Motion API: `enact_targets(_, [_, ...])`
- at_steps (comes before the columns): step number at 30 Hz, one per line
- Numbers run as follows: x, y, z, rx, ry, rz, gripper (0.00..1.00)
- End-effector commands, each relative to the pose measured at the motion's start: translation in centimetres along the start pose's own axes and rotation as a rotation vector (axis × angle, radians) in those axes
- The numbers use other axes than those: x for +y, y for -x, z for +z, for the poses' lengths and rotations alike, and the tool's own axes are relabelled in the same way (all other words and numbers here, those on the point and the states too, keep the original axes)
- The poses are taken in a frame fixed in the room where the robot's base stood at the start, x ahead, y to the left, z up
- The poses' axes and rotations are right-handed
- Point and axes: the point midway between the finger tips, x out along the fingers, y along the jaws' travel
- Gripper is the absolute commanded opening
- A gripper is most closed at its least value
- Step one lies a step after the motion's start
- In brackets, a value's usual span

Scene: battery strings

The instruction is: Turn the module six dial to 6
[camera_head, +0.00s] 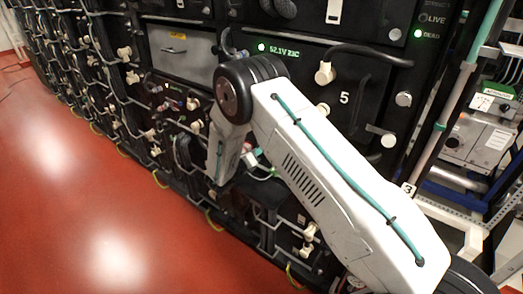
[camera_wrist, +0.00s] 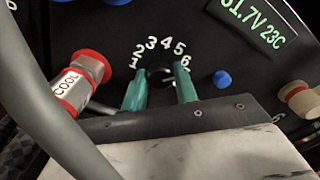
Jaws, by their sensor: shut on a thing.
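The black dial (camera_wrist: 159,74) is in the wrist view, with white numbers 1 to 6 in an arc around it. My gripper (camera_wrist: 160,87) has its two green fingers on either side of the dial and is shut on it. The fingers and a dark plate cover the dial's lower part. A small white mark shows at its lower right, but I cannot tell which number the dial points to. In the head view my arm hides the dial and most of the gripper.
A red-collared connector labelled COOL (camera_wrist: 78,85) with a grey hose stands close left of the fingers. A blue button (camera_wrist: 222,79) and a beige plug (camera_wrist: 300,98) are to the right. A lit display (camera_wrist: 260,25) is above. The red floor (camera_head: 90,200) is clear at left.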

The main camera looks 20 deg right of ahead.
Motion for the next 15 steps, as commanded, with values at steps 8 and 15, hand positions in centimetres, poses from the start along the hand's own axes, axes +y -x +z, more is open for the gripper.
enact_targets(8, [0.26, 0.25, 0.11, -0.004, 0.011, 0.008, 0.06])
enact_targets(15, [0.26, 0.24, 0.13, -0.004, 0.01, 0.008, 0.43])
